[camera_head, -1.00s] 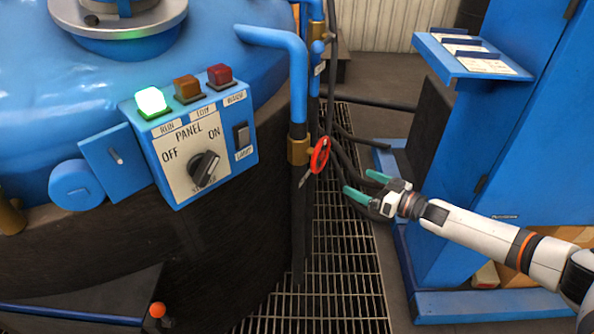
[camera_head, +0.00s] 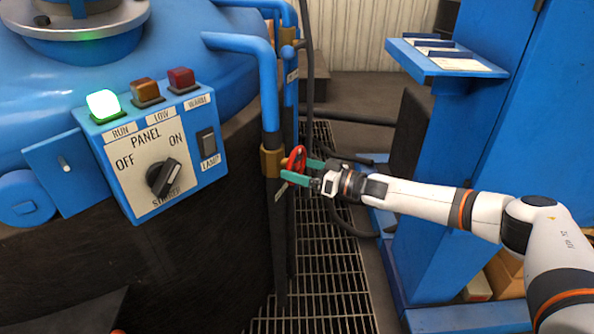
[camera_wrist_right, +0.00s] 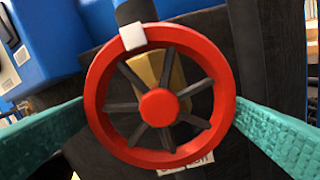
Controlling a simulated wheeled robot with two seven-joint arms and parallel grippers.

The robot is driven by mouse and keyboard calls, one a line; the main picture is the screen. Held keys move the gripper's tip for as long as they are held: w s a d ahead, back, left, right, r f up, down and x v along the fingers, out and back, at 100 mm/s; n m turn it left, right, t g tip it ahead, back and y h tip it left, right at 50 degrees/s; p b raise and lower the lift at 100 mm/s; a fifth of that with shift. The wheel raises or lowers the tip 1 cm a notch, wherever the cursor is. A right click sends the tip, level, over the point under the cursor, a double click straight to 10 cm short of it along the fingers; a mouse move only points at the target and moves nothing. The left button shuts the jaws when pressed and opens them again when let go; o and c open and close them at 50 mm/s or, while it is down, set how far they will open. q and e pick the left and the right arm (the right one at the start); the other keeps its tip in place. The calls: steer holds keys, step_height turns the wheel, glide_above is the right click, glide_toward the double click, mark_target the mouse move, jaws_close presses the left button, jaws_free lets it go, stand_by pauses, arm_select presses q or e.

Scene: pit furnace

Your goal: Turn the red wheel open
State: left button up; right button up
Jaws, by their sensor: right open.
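The red wheel (camera_head: 297,158) sits on a brass valve (camera_head: 271,161) on the blue pipe beside the furnace. In the right wrist view the red wheel (camera_wrist_right: 159,152) faces the camera, with dark spokes, a red hub and a white mark at the top of its rim. My right gripper (camera_head: 301,171) is open, with its teal fingers on either side of the wheel. In the wrist view a finger shows left and another right of the rim; whether they touch it I cannot tell. My left gripper is not in view.
The blue furnace (camera_head: 190,75) with its control panel (camera_head: 150,158) stands to the left of the pipe. A blue cabinet (camera_head: 500,130) with a sloped shelf (camera_head: 445,58) stands at right. Floor grating (camera_head: 320,270) and dark hoses lie between them.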

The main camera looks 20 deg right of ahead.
steer(key=shift+w+a, duration=0.5)
steer(key=c, duration=0.7)
